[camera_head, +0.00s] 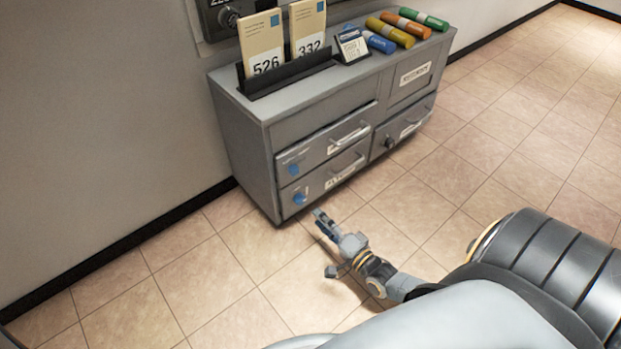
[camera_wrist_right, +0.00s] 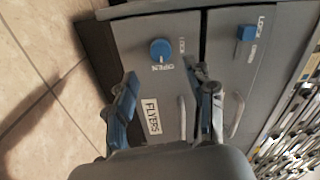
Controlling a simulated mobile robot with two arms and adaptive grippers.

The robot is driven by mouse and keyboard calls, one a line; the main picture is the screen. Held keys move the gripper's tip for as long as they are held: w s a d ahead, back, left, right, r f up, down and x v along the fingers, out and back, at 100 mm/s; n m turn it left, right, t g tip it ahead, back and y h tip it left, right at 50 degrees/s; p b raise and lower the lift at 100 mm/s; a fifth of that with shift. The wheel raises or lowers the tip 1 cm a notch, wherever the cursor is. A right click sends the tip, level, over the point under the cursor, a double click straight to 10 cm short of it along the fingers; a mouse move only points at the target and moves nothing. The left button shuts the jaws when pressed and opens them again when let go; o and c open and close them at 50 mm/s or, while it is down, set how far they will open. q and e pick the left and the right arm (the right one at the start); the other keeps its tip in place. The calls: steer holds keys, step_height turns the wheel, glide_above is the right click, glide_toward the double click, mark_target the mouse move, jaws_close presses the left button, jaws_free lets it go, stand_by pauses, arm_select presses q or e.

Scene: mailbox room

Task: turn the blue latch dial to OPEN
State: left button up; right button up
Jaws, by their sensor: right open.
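My right gripper (camera_head: 322,220) is in front of that drawer, low near the floor. In the right wrist view its two fingers (camera_wrist_right: 166,82) are spread apart and empty, and the dial shows beyond the fingertips, between them, apart from both. My left gripper is not in view.
Drawer handles (camera_head: 345,169) stick out. The grey cabinet (camera_head: 240,140) carries envelopes numbered 526 (camera_head: 262,45) and 332 (camera_head: 308,28) and several coloured rolls (camera_head: 405,27). Floor in front is clear.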

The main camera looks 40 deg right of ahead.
steer(key=s, duration=0.5)
steer(key=shift+s+d, duration=0.15)
steer(key=shift+d, duration=0.1)
